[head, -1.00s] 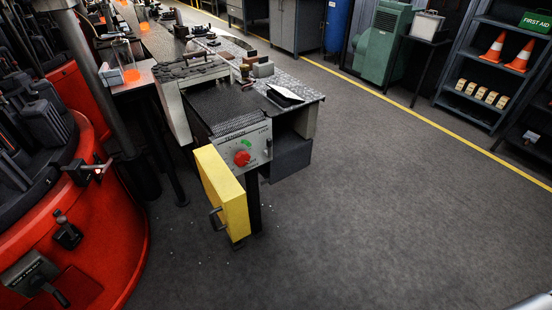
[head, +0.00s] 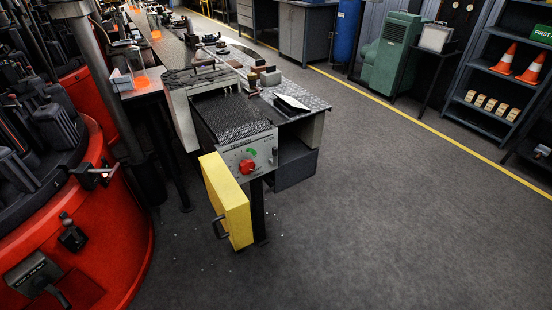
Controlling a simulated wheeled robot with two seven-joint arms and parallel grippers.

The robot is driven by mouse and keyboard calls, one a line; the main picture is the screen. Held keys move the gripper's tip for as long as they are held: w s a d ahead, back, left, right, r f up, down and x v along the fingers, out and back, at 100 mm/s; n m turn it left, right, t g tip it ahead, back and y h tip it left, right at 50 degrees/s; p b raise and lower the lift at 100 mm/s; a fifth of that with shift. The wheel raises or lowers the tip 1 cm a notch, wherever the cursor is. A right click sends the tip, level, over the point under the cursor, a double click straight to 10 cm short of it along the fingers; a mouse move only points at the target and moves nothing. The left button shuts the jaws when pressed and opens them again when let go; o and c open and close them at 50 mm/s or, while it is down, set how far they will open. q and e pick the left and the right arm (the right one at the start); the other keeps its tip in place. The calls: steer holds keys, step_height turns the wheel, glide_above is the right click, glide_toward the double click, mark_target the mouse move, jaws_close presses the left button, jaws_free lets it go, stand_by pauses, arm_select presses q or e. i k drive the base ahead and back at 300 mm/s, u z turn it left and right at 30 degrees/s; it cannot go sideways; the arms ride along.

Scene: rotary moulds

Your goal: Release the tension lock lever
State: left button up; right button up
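The red rotary machine (head: 120,262) stands at the left. A dark grey box with a lettered plate (head: 32,270) sits low on its red wall, with a black lever (head: 58,295) pointing down and right. The lettering is too small to read, so I cannot tell for sure that this is the tension lock lever. A second small black lever unit with a knob (head: 72,234) sits above it, and a dark bracket (head: 92,176) is near the rim. Neither of my grippers is in view.
A workbench with a grey control panel and red knob (head: 244,167) stands right of the machine. A yellow box-shaped panel with a black handle (head: 228,203) juts out below it. Open floor (head: 390,220) fills the right. Shelves with orange cones (head: 502,64) stand at the far right.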

mark_target(274, 161)
steer(key=u, duration=0.55)
steer(key=i, duration=1.05)
steer(key=z, duration=0.1)
